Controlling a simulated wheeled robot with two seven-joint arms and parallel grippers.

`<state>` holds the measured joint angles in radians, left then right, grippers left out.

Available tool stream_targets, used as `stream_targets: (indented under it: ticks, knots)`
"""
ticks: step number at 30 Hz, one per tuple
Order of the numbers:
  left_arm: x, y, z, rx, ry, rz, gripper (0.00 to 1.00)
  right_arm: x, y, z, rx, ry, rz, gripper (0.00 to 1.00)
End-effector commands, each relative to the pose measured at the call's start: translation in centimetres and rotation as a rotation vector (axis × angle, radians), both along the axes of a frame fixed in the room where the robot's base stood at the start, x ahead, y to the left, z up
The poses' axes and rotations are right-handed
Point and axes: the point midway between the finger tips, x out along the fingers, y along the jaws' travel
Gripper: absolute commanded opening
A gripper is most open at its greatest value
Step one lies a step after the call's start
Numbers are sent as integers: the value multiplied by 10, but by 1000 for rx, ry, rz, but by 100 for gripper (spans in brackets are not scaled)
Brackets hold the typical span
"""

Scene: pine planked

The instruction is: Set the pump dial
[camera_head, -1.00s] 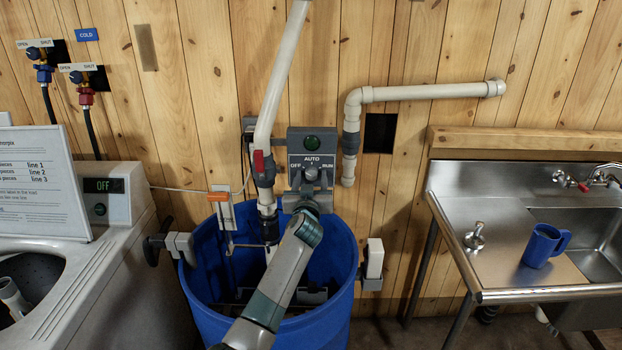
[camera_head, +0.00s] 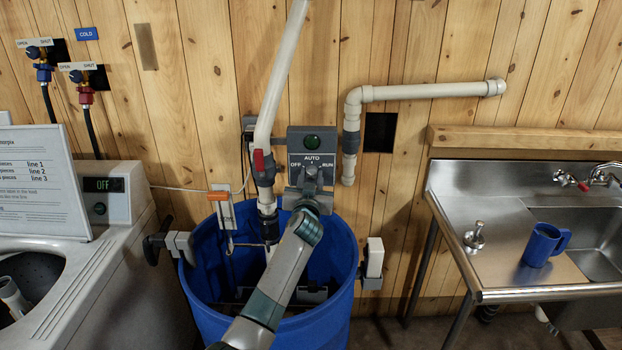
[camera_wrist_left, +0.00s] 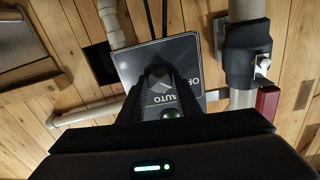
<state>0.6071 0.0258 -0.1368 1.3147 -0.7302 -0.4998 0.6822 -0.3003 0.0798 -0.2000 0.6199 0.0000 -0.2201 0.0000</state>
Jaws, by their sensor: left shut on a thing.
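The grey pump control panel (camera_head: 300,145) is on the plank wall above a blue barrel, with OFF at left, AUTO at top and RUN at right. A green button (camera_head: 312,142) is above these words. My left gripper (camera_head: 311,178) is in front of the panel, shut on the dark dial. In the head view it covers the dial, so the setting cannot be read there. The left wrist view shows the dial (camera_wrist_left: 159,73) between the fingers, with the panel upside down and AUTO and OFF beside it. My right gripper is out of view.
The open blue barrel (camera_head: 338,240) stands under the panel, with a white pipe (camera_head: 276,85) close on the left. A washer (camera_head: 120,270) is at left. A steel sink (camera_head: 490,200) with a blue mug (camera_head: 544,245) is at right.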

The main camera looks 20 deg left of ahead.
Motion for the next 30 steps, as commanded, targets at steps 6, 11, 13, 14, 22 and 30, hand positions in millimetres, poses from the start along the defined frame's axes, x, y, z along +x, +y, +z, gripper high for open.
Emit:
stream_targets:
  ticks: [6,11,13,14,22,30]
  knots:
    - [0,0,0,168,47,-1,8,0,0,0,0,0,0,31]
    - [0,0,0,310,90,0,8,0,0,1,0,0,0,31]
    - [0,-1,1,374,108,0,8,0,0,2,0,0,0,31]
    - [0,-1,1,402,116,0,8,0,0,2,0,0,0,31]
    - [0,-1,1,636,183,0,8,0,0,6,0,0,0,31]
    - [0,-2,1,794,230,-1,8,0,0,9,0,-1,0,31]
